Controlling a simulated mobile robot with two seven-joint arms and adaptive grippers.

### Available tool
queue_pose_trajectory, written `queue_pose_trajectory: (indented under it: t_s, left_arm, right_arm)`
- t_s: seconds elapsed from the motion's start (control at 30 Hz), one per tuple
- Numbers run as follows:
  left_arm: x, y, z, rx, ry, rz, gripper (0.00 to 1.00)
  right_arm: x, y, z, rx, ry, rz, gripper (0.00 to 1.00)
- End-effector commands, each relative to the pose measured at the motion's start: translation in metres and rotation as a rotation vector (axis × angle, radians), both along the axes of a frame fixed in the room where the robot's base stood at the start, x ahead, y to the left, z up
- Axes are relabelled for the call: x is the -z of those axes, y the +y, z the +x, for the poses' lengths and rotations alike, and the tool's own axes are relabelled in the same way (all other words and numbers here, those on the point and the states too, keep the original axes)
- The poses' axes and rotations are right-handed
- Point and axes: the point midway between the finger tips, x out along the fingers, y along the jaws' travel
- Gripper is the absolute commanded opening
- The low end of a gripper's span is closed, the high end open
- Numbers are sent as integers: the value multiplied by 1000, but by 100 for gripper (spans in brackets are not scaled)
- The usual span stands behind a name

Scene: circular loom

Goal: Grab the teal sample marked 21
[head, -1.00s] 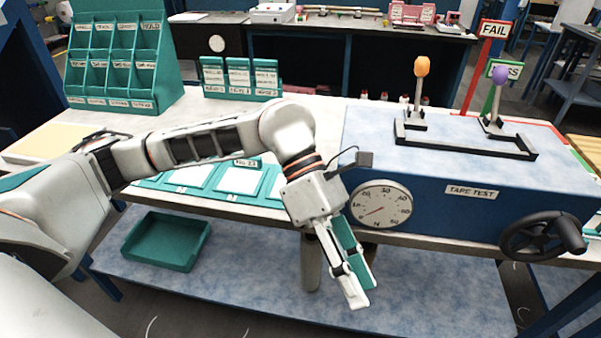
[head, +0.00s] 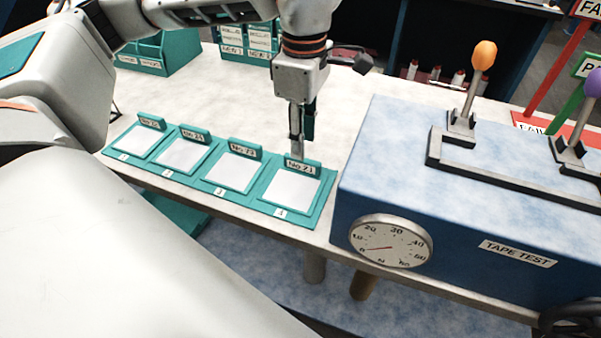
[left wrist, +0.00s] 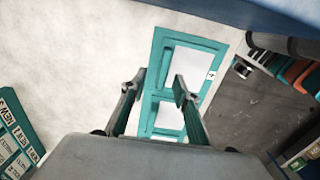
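The teal sample marked No 21 (head: 301,167) is an upright teal label tab at the back of the rightmost pad, slot 4, of the teal tray (head: 262,207). My left gripper (head: 297,158) points down from above, its tips at or just behind this tab in the head view; I cannot tell if they touch it. The left wrist view shows its two fingers apart (left wrist: 156,92), with the tray and a white pad (left wrist: 190,65) beyond. The fingers have teal inner sides, and no held object shows. My right gripper is not in view.
Three similar tabbed pads stand left of slot 4, the nearest marked No 23 (head: 244,149). The blue tape test box (head: 430,190) with dial and levers stands close right of the tray. Teal label racks (head: 165,52) stand behind. The pale tabletop behind the tray is clear.

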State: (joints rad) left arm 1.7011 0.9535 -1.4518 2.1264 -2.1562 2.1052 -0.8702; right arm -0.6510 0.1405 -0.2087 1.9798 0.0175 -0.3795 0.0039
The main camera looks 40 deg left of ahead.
Motion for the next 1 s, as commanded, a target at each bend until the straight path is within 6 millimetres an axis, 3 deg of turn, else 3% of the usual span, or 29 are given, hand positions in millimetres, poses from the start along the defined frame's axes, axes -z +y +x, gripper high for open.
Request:
queue_pose_trajectory:
  t_s: [0.33, 0.67, 0.8, 1.0]
  left_arm:
    - [45, -3, -7, 0, 3, -2, 31]
    - [52, -3, -7, 0, 0, -1, 31]
    - [52, -3, -7, 0, 0, -2, 0]
    - [52, -3, -7, 0, 0, -2, 0]
  right_arm:
    - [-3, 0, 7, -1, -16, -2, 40]
    - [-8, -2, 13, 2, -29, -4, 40]
    - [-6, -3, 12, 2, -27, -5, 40]
    - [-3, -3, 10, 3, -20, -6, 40]
